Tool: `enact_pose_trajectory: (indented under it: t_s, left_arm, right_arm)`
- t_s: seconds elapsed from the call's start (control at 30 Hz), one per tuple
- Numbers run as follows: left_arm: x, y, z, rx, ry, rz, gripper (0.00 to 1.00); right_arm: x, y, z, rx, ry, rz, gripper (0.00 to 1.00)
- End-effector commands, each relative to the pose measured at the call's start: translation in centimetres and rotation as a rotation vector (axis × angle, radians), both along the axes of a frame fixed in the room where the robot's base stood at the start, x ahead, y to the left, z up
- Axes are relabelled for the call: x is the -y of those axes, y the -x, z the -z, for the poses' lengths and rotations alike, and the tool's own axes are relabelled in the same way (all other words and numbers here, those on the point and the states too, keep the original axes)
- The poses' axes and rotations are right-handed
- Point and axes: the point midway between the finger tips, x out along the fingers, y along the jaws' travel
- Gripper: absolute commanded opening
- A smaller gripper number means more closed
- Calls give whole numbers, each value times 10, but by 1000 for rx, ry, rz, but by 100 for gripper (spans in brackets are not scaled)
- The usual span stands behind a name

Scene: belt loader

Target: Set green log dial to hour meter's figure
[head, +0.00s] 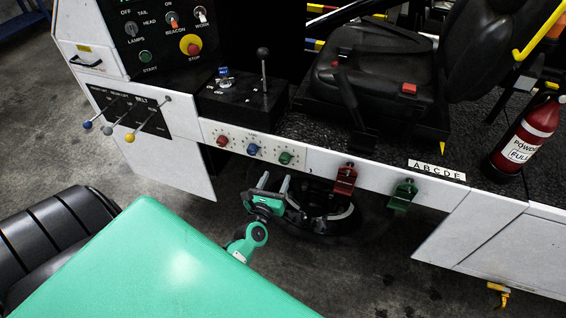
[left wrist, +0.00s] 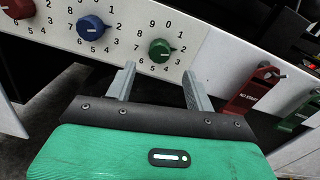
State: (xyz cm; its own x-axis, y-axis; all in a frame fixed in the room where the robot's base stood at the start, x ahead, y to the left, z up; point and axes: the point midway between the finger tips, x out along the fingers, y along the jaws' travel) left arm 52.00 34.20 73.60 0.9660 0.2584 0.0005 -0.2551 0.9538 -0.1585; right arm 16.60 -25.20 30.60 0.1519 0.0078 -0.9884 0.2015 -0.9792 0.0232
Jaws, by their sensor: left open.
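The green dial (head: 286,158) is the rightmost of three dials on the white side panel, with digits printed around it. In the left wrist view the green dial (left wrist: 160,50) stands just beyond my fingertips; I cannot tell which digit its mark points to. My left gripper (head: 275,179) is below the dial in the head view, fingers apart. In the left wrist view the left gripper (left wrist: 159,72) is open and empty, its fingers on either side of the dial's line, apart from it. I cannot make out an hour meter. My right gripper is out of view.
A blue dial (head: 253,149) and a red dial (head: 222,140) sit left of the green one. A red tag (head: 345,180) and a green tag (head: 403,195) hang to the right. Levers (head: 130,137) stick out at the left. A fire extinguisher (head: 523,140) stands at right.

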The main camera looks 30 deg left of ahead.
Motion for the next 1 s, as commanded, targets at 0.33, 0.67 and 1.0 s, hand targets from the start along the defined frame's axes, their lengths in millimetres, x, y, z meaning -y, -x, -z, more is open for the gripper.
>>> enact_pose_trajectory:
  t_s: [0.33, 0.67, 1.0]
  left_arm:
    - [-14, -54, -1, 1, -2, 1, 54]
    - [-19, -70, 0, -1, -1, 0, 54]
    - [-19, -69, 0, -1, -2, 0, 26]
  right_arm:
    - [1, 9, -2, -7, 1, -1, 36]
    - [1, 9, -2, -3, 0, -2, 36]
    - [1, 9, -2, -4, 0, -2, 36]
